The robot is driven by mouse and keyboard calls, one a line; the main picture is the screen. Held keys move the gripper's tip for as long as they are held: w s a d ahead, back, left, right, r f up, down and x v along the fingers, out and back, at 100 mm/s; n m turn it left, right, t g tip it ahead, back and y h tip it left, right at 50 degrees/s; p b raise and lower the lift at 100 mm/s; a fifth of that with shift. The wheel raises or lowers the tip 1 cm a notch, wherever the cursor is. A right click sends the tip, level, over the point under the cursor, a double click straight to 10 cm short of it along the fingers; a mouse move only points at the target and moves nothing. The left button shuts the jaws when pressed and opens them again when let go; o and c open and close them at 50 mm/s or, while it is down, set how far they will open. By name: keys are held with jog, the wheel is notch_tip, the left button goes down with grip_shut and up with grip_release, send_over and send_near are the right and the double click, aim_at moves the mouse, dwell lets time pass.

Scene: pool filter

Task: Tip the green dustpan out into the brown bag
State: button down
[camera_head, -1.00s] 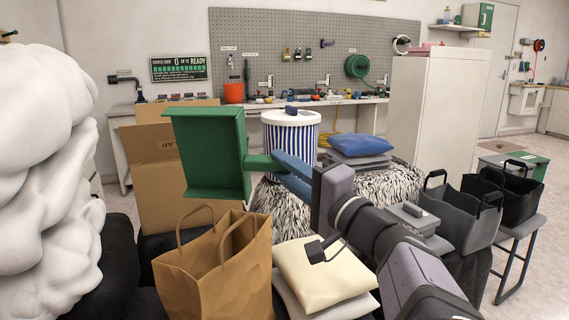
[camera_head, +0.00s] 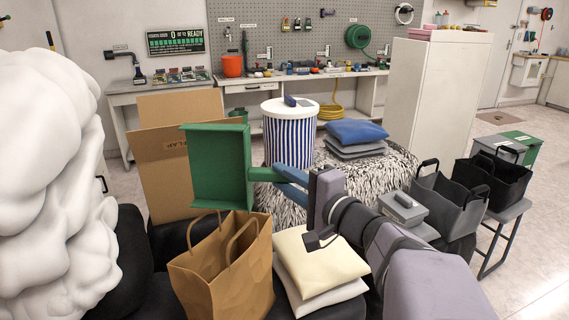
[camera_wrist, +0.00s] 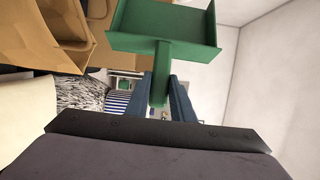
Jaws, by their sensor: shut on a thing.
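The green dustpan (camera_head: 222,168) is held up on its side above the brown bag, its open face turned toward the left of the head view. My gripper (camera_head: 283,178) is shut on the dustpan's handle, right of the pan. The wrist view shows the dustpan (camera_wrist: 165,22) beyond the blue fingers of my gripper (camera_wrist: 165,95), with the handle between them. The brown paper bag (camera_head: 228,285) stands open below the pan, two handles upright. A handle top comes close to the pan's lower edge; I cannot tell if they touch. The bag's inside is mostly hidden.
A big white lumpy mass (camera_head: 50,180) fills the left. An open cardboard box (camera_head: 165,170) stands behind the dustpan. Cream cushions (camera_head: 318,262) lie right of the bag. A striped drum (camera_head: 289,138) and blue cushion (camera_head: 356,132) stand behind; dark totes (camera_head: 448,203) at right.

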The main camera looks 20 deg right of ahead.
jog(key=shift+w+d+r+m+g+h+p, duration=0.2)
jog(key=shift+w+r+m+g+p, duration=0.3)
jog(key=shift+p, duration=2.75)
jog(key=shift+w+d+r+m+g+h+p, duration=0.15)
jog(key=shift+w+r+m+g+p, duration=0.35)
jog(key=shift+p, duration=2.75)
jog(key=w+d+f+m+g+y+p, duration=0.1)
jog(key=g+p, duration=0.4)
jog(key=p, duration=1)
jog(key=w+d+f+m+g+y+p, duration=0.1)
jog(key=w+f+m+g+p, duration=0.2)
jog(key=p, duration=1.3)
jog(key=w+m+g, duration=0.1)
jog(key=m+g, duration=0.1)
jog(key=g, duration=0.1)
jog(key=shift+w+d+y, duration=0.35)
jog(key=shift+r, duration=0.1)
